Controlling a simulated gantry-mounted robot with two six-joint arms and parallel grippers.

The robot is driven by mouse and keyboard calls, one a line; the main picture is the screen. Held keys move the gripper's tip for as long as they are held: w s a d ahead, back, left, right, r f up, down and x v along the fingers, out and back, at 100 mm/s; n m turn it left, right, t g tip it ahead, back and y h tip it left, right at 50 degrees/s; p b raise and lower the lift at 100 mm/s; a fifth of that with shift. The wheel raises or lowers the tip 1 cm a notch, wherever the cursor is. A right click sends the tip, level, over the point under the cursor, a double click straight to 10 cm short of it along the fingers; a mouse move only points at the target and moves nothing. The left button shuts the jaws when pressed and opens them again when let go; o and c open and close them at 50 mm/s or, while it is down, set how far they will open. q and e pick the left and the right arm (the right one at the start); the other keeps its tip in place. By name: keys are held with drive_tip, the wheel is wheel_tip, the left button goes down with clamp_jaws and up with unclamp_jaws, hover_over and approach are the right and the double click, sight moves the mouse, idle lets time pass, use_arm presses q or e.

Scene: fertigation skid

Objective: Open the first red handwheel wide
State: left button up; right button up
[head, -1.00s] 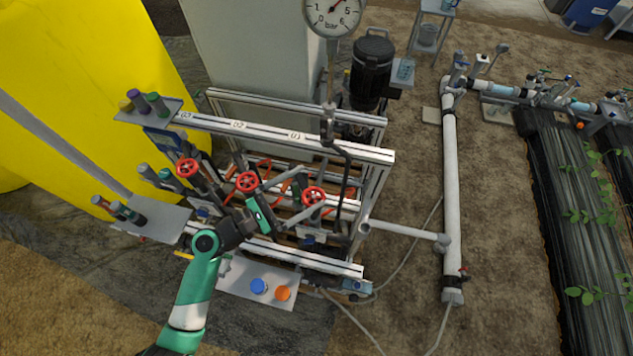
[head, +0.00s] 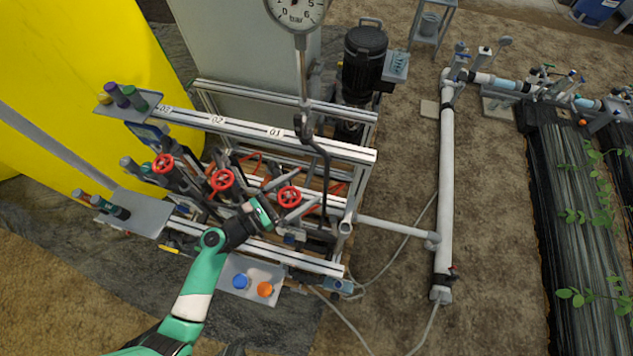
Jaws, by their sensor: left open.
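Three red handwheels sit in a row on the skid. The one below the 01 label (head: 275,132) is the rightmost handwheel (head: 289,196); the middle handwheel (head: 222,180) is under 02 and the left handwheel (head: 163,163) is nearest 03. My left gripper (head: 270,210) is open, just left of and slightly below the 01 handwheel in the picture. I see no grip on the wheel; whether the fingers touch its rim is too small to tell. My right gripper is not in view.
A metal frame rail (head: 240,127) runs behind the handwheels. A pressure gauge (head: 296,10) stands above, with a black pump motor (head: 365,52) to its right. A front tray (head: 228,272) holds blue and orange caps. A white pipe (head: 446,180) stands to the right, beyond open ground.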

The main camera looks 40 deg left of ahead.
use_arm(q)
drive_tip(key=shift+w, duration=0.15)
drive_tip(key=shift+c, duration=0.3)
drive_tip(key=c, duration=1.2)
